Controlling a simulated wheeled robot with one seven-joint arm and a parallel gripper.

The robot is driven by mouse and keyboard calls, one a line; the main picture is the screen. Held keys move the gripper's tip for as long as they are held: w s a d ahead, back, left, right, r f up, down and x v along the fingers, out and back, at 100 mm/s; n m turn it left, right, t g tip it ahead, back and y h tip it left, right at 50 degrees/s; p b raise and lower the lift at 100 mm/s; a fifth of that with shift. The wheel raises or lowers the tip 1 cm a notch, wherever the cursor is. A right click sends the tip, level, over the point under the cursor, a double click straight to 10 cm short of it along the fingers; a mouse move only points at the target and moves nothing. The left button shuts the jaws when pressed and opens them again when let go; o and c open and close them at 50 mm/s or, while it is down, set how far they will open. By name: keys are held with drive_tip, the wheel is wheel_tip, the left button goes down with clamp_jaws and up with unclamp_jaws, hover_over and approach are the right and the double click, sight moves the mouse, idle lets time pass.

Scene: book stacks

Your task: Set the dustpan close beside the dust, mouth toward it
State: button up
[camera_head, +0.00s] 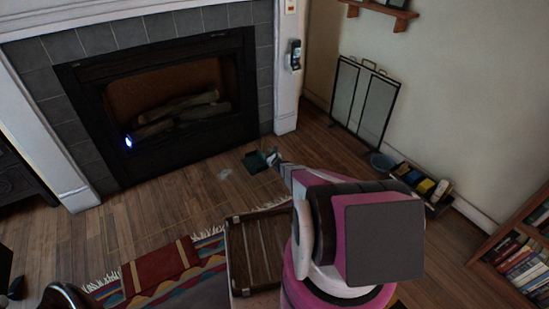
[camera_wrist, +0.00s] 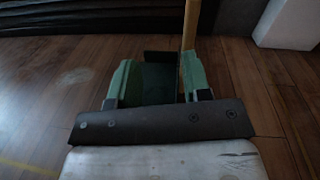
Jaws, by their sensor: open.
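The dust (camera_head: 225,174) is a pale, faint patch on the wooden floor; it also shows at the left in the wrist view (camera_wrist: 74,77). The green dustpan (camera_head: 253,160) lies on the floor just right of the dust, with a small gap of bare floor between. In the wrist view its dark green surface (camera_wrist: 158,84) shows between my fingers. My gripper (camera_head: 275,160) is low over the dustpan's right side, with its fingers apart. A narrow wooden strip stands near the right finger; I cannot tell if it is the dustpan's handle. The mouth's direction is unclear.
The fireplace (camera_head: 165,100) is behind the dust. A striped rug (camera_head: 208,248) and wooden case (camera_head: 258,250) lie in front. Floor left of the dust is clear.

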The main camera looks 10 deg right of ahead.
drive_tip(key=s+a+r+n+g+y, duration=0.2)
drive_tip(key=s+a+r+n+g, duration=0.35)
drive_tip(key=s+r+n, duration=0.55)
drive_tip(key=s+a+r+n+g+y, duration=0.2)
drive_tip(key=s+a+r+n+g, duration=0.4)
drive_tip(key=s+r, duration=0.55)
drive_tip(key=s+d+r+n+g+h, duration=0.2)
drive_tip(key=s+r+n+h, duration=0.4)
drive_tip(key=s+r, duration=0.3)
drive_tip(key=s+d+r+n+g+h, duration=0.2)
drive_tip(key=s+d+r+n+h, duration=0.3)
drive_tip(key=s, duration=1.2)
wheel_tip(320, 180, up, 4)
drive_tip(key=shift+s+d+r+n+h, duration=0.25)
drive_tip(key=shift+n+h, duration=0.15)
drive_tip(key=shift+n, duration=0.2)
drive_tip(key=shift+f+g, duration=0.1)
drive_tip(key=shift+g, duration=0.15)
